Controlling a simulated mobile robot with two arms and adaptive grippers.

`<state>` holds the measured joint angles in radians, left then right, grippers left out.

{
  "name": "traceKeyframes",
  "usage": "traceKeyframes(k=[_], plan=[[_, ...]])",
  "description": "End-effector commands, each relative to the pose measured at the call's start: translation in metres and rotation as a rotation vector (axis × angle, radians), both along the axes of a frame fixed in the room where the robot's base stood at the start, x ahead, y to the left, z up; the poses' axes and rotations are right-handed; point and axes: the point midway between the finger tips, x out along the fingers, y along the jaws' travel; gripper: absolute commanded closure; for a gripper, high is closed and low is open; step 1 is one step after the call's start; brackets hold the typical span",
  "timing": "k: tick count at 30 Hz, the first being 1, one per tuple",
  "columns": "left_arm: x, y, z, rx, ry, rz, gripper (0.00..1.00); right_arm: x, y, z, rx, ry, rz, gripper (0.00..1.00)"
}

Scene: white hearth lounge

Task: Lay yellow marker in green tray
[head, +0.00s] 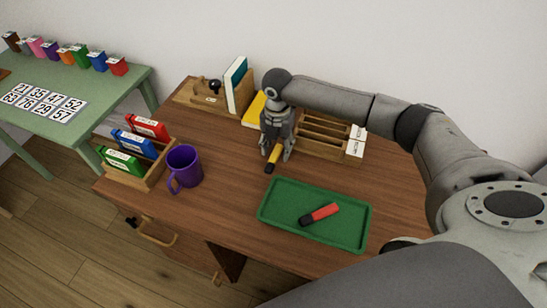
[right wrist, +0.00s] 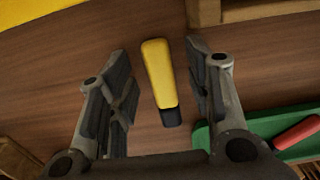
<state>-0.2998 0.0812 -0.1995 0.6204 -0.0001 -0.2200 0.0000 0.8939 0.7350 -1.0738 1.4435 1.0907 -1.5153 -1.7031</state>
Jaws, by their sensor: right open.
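A yellow marker (head: 274,157) with a black end lies on the brown desk, left of and behind the green tray. My right gripper (head: 277,153) is above it, pointing down. In the right wrist view the yellow marker (right wrist: 160,80) lies between the two open fingers of the gripper (right wrist: 160,95), apart from both. The green tray (head: 280,190) is at the desk's front right and holds a red marker (head: 319,215) with a black end. A corner of the tray also shows in the right wrist view (right wrist: 262,126). My left gripper is not in view.
A purple mug (head: 184,168) and a wooden holder (head: 148,180) with red, blue and green boxes stand at the left. A wooden compartment rack (head: 322,150) and upright books (head: 237,82) stand behind. The desk between mug and tray is clear.

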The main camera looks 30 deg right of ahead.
Motion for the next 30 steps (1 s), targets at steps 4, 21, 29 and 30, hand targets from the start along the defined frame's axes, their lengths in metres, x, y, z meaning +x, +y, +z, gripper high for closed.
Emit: traceKeyframes(k=[4, 21, 29, 30], plan=[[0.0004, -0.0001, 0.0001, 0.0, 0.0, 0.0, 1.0, 0.0003, 0.0001, -0.0022, 0.0, -0.001, 0.001, 0.54], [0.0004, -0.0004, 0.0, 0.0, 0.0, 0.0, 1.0, 0.0003, -0.0002, -0.0017, 0.0, -0.001, 0.0, 0.95], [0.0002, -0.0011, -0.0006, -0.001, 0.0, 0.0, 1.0, 0.0007, -0.0002, 0.0022, 0.001, -0.002, -0.001, 0.95], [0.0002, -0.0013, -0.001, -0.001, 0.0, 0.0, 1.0, 0.0009, -0.0001, 0.0046, 0.0, -0.003, -0.001, 0.95]])
